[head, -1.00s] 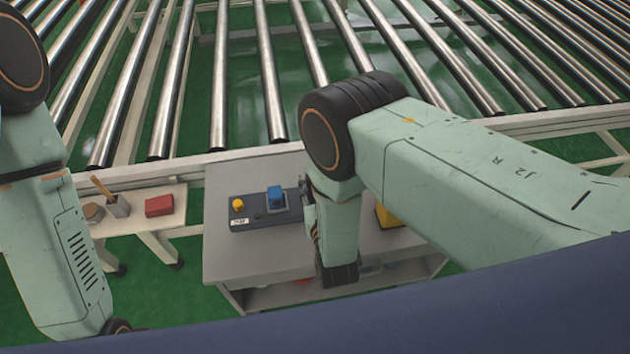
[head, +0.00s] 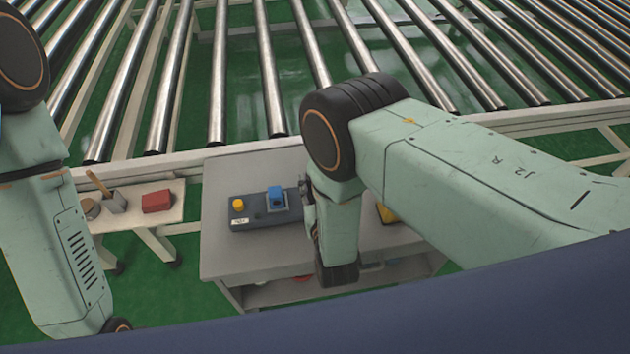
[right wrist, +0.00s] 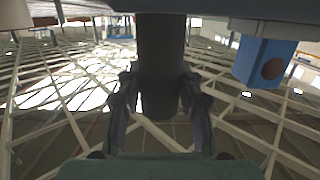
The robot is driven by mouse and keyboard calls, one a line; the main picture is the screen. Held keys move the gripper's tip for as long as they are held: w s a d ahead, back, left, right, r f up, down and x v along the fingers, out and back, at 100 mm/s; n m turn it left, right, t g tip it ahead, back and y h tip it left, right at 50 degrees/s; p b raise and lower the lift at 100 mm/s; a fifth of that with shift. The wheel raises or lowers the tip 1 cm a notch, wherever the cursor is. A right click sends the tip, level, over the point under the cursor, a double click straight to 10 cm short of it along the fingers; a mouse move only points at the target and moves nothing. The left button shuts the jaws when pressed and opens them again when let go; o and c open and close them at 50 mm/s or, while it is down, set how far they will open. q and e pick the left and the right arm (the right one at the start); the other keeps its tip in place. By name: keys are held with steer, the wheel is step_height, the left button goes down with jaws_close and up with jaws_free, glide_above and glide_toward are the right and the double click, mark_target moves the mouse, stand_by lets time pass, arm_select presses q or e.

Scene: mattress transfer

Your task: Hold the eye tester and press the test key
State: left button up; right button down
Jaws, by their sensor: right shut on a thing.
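The eye tester appears to be the dark grey box (head: 262,218) in the head view, with a yellow button (head: 238,204), a blue block (head: 277,199) and a white label on it. It is over the grey table. My right gripper (head: 309,205) is at its right end, mostly hidden by my arm. In the right wrist view my right gripper's fingers (right wrist: 161,108) are shut around a dark grip-like part (right wrist: 160,60) of it, and the blue block (right wrist: 264,62) with a dark round spot shows at upper right. My left gripper is out of view.
The grey table (head: 235,178) has a lower shelf with items. A yellow object (head: 385,213) is partly hidden behind my right arm. At left a small white bench (head: 135,215) holds a red box (head: 157,202) and a cup. A roller conveyor (head: 216,80) runs behind.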

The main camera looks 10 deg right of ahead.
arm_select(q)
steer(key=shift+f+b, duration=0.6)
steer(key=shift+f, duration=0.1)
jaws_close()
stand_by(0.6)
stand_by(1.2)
